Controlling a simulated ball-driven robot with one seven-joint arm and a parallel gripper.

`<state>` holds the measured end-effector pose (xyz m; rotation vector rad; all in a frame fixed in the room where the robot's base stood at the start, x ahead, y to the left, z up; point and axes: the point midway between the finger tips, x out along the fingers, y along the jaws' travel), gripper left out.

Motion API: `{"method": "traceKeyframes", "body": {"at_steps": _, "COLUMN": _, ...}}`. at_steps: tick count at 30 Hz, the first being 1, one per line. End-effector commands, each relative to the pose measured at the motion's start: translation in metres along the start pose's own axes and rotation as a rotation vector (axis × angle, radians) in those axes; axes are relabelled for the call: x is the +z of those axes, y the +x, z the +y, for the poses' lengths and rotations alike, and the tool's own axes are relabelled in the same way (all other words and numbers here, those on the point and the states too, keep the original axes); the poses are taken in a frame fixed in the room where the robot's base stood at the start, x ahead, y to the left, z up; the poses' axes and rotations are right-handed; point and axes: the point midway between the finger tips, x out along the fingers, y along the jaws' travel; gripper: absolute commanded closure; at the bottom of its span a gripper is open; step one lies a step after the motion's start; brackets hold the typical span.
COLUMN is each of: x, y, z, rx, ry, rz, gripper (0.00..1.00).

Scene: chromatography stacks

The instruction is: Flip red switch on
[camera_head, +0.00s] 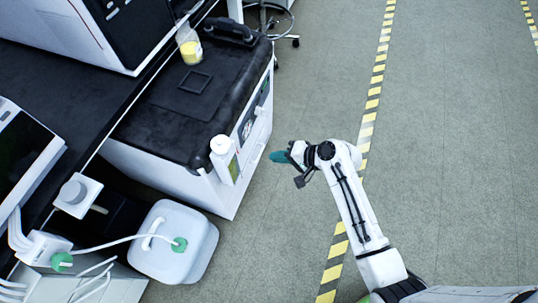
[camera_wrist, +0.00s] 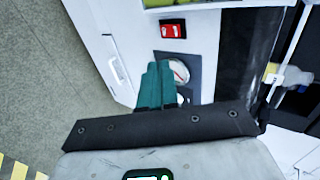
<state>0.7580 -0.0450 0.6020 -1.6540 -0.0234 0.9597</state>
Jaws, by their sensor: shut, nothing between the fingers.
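The red switch (camera_wrist: 173,29) shows in the wrist view at the top centre, on the white front of a cabinet (camera_wrist: 200,35). It has white markings; whether it is on or off I cannot tell. The head view does not show the switch. My gripper (camera_wrist: 157,72) has teal fingers that are shut and empty. In the wrist view their tips lie below and slightly left of the switch, apart from it in the picture. In the head view my gripper (camera_head: 279,157) is just right of the white cabinet (camera_head: 170,172) with the black top.
A round white dial (camera_wrist: 179,70) on a dark panel is partly hidden behind my fingers. A white handle (camera_wrist: 115,73) is to the left. In the head view a white bottle (camera_head: 223,158) stands at the cabinet's near corner. The grey floor (camera_head: 440,150) to the right is clear.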

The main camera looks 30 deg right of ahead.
Motion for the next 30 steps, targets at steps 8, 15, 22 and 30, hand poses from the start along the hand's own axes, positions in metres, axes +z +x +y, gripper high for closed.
{"method": "traceKeyframes", "body": {"at_steps": 8, "x": 0.0, "y": 0.011, "z": 0.029, "rx": -0.089, "ry": 0.006, "rz": 0.0, "gripper": 1.0}}
{"method": "traceKeyframes", "body": {"at_steps": 15, "x": 0.0, "y": 0.012, "z": 0.041, "rx": -0.165, "ry": 0.002, "rz": 0.0, "gripper": 1.0}}
{"method": "traceKeyframes", "body": {"at_steps": 22, "x": 0.0, "y": 0.009, "z": 0.04, "rx": -0.19, "ry": -0.001, "rz": 0.001, "gripper": 1.0}}
{"method": "traceKeyframes", "body": {"at_steps": 30, "x": 0.0, "y": 0.009, "z": 0.04, "rx": -0.19, "ry": -0.001, "rz": 0.0, "gripper": 1.0}}
